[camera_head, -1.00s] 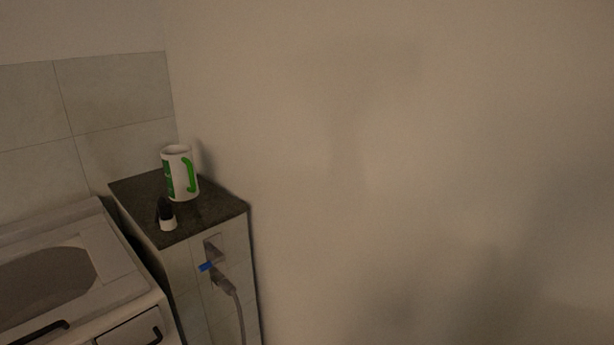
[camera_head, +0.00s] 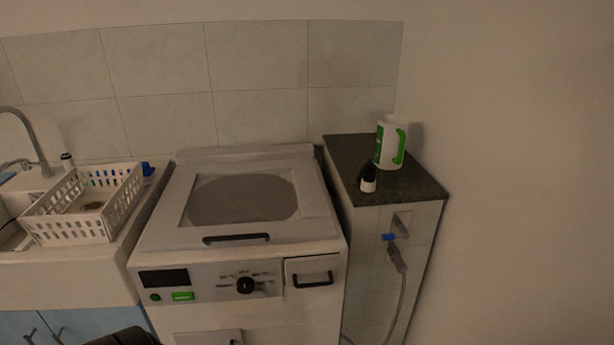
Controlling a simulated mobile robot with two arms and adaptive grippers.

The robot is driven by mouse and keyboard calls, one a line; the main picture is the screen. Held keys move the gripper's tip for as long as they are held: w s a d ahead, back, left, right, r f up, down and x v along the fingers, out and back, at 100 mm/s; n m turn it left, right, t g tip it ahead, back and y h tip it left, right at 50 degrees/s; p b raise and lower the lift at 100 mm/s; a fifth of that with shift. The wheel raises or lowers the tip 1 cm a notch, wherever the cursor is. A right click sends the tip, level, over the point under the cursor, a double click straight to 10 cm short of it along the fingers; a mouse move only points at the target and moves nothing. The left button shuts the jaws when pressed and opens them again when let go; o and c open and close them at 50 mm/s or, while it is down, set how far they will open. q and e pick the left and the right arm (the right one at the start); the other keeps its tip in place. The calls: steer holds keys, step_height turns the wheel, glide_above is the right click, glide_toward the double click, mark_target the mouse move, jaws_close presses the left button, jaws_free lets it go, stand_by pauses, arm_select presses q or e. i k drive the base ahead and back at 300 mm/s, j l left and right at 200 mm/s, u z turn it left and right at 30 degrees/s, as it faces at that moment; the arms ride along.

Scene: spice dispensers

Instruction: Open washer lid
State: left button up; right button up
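The white top-loading washer (camera_head: 215,262) stands in the middle of the head view. Its lid (camera_head: 160,220) is shut and lies flat, with a grey oval window (camera_head: 243,198) and a black bar handle (camera_head: 236,238) along the front edge. The front panel below has a dark display, green buttons and a black knob (camera_head: 245,286). A small drawer with a black handle (camera_head: 314,279) is at the panel's right. Neither of my grippers can be made out.
A tiled ledge (camera_head: 350,150) at the right holds a white-green jug (camera_head: 391,143) and a small dark-and-white bottle (camera_head: 368,180). A hose (camera_head: 402,285) hangs below. A white basket (camera_head: 72,232) stands by the sink at left. The lid top is clear.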

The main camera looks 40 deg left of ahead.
mark_target(163, 233)
steer(key=k+l+u, duration=0.1)
steer(key=u, duration=1.65)
steer(key=j, duration=0.2)
